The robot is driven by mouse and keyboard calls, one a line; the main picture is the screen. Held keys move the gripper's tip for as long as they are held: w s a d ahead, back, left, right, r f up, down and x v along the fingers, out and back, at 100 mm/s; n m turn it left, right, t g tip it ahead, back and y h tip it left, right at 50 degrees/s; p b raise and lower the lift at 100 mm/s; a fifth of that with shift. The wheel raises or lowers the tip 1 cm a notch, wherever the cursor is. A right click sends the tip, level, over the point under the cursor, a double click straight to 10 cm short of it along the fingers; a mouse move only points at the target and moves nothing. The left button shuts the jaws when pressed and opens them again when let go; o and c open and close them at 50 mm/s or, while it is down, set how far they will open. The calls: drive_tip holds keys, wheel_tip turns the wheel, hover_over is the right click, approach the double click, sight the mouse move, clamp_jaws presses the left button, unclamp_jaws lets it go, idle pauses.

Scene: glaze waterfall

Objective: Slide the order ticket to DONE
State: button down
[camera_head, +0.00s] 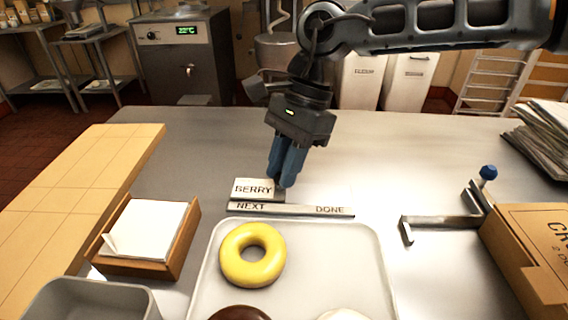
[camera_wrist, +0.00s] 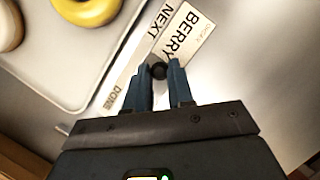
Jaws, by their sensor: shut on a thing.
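The order ticket (camera_head: 252,188) is a white card marked BERRY. It stands over the NEXT end of a pale rail (camera_head: 290,209) labelled NEXT at left and DONE at right. The ticket also shows in the wrist view (camera_wrist: 190,32), with the rail (camera_wrist: 118,88) beside it. My gripper (camera_head: 286,178) has its blue fingers down at the ticket's right end. In the wrist view my gripper (camera_wrist: 160,78) is shut on a small dark knob (camera_wrist: 158,70) at that end of the ticket. The DONE end of the rail is clear.
A light tray (camera_head: 375,260) with a yellow ring doughnut (camera_head: 252,255) and other doughnuts lies in front of the rail. A wooden napkin box (camera_head: 180,255) is at left. A metal bracket with a blue knob (camera_head: 488,172) and a cardboard box (camera_head: 530,250) are at right.

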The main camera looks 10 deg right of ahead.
idle(0.3)
drive_tip(key=d, duration=0.3)
drive_tip(key=s+d+b, duration=0.1)
drive_tip(key=d, duration=0.3)
drive_tip(key=s+d+b, duration=0.1)
drive_tip(key=d, duration=0.3)
drive_tip(key=shift+d, duration=0.1)
drive_tip(key=c, duration=1)
unclamp_jaws()
drive_tip(key=shift+v, duration=3.9)
drive_tip(key=shift+s, duration=0.1)
